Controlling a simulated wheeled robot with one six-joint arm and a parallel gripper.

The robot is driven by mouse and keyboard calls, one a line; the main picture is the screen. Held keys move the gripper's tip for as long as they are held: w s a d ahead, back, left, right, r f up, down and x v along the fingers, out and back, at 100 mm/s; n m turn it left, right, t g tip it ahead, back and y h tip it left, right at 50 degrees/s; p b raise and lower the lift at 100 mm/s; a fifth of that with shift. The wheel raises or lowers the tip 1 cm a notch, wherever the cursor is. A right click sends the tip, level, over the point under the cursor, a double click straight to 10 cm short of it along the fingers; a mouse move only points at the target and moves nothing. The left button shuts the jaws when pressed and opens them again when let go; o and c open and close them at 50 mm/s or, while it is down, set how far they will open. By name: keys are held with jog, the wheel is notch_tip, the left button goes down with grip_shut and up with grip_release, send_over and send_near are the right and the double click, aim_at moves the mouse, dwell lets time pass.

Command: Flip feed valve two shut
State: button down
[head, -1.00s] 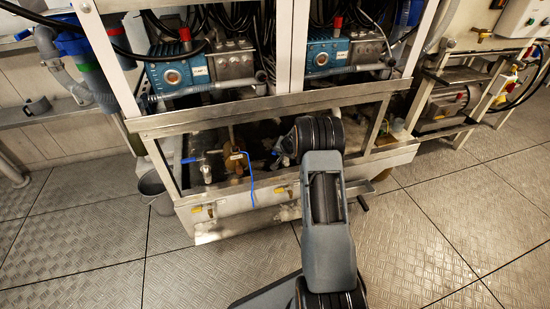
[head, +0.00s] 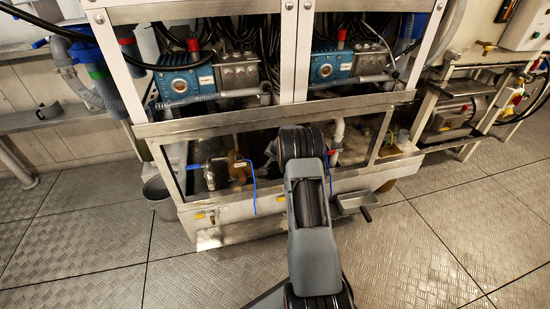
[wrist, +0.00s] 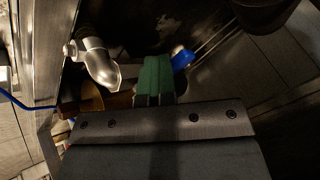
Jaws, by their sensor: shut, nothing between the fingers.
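My gripper (wrist: 153,80) shows in the wrist view as green fingertips, pressed together and empty. A blue handle-like part (wrist: 182,57) is just right of the fingertips; I cannot tell whether they touch. A silver pipe elbow (wrist: 98,62) is to their left. In the head view my arm hides the gripper, inside the lower bay of the frame. A blue valve lever (head: 193,167) shows at the left of that bay, beside a brass-coloured fitting (head: 238,167). I cannot tell which valve is feed valve two.
A metal rail (head: 225,122) crosses above the bay. Two blue pumps (head: 183,84) sit above it. A thin blue cable (head: 253,190) hangs over the front sill. A grey bucket (head: 157,190) stands at the left. The floor in front is clear.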

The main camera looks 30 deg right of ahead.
jog(key=shift+w+a+r, duration=0.2)
jog(key=shift+w+a, duration=0.1)
jog(key=shift+w, duration=0.2)
jog(key=shift+d, duration=0.1)
jog(key=s+a+r, duration=0.6)
jog(key=s+r, duration=0.1)
jog(key=shift+s+r, duration=0.3)
jog(key=shift+s, duration=0.1)
dwell(0.4)
jog(key=shift+r, duration=0.1)
dwell(0.4)
